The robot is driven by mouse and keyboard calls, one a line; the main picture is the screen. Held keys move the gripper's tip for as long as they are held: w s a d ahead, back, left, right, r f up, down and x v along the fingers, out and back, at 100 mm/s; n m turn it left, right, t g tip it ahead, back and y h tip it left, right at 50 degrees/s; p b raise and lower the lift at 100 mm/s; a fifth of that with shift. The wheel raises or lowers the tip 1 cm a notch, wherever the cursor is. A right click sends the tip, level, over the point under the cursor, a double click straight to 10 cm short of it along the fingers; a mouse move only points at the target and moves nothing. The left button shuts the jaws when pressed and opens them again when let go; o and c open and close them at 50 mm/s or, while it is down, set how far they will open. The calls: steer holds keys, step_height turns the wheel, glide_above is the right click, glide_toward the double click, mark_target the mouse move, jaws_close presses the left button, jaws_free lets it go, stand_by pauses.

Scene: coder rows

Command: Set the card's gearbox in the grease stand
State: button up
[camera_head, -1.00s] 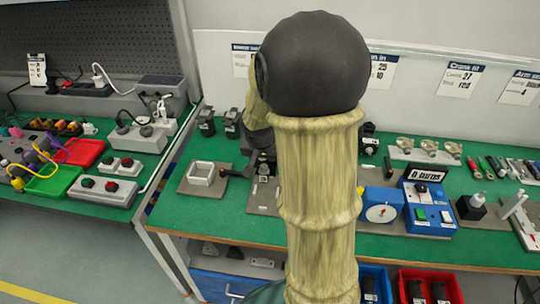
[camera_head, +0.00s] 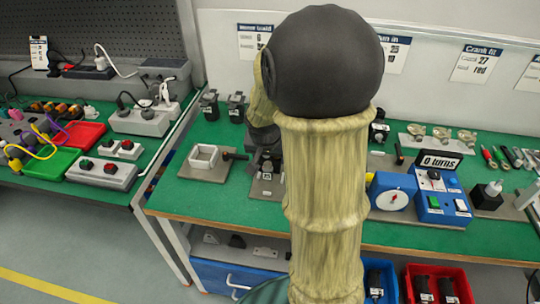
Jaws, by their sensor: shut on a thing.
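My gripper (camera_head: 266,158) is partly hidden behind my arm, over the green bench. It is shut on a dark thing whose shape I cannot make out. Just below it is a grey plate with a label (camera_head: 267,187); I cannot tell whether the held thing touches it. To the left, a white square frame (camera_head: 204,157) sits on a flat grey base with a dark handle beside it. I cannot tell which of these is the grease stand. Two dark upright units (camera_head: 210,106) stand at the back left. Cards hang on the wall, including a "Crank fit" card (camera_head: 478,64).
A blue unit with a white dial (camera_head: 392,200) and a blue box reading "0 turns" (camera_head: 438,205) stand right of my arm. A side bench on the left holds a green tray (camera_head: 53,164) and a red tray (camera_head: 80,134). Bare green bench lies along the front edge.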

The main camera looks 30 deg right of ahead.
stand_by(0.6)
steer(key=shift+f+b, duration=1)
steer(key=shift+b, duration=0.05)
steer(key=shift+f+b, duration=1.25)
steer(key=shift+f, duration=0.1)
steer(key=shift+f+b, duration=0.35)
steer(key=shift+b, duration=0.05)
stand_by(0.3)
steer(key=o, duration=1.1)
steer(key=p+v, duration=0.4)
steer(key=v, duration=1.3)
steer(key=shift+a+r, duration=0.15)
steer(key=shift+r, duration=0.1)
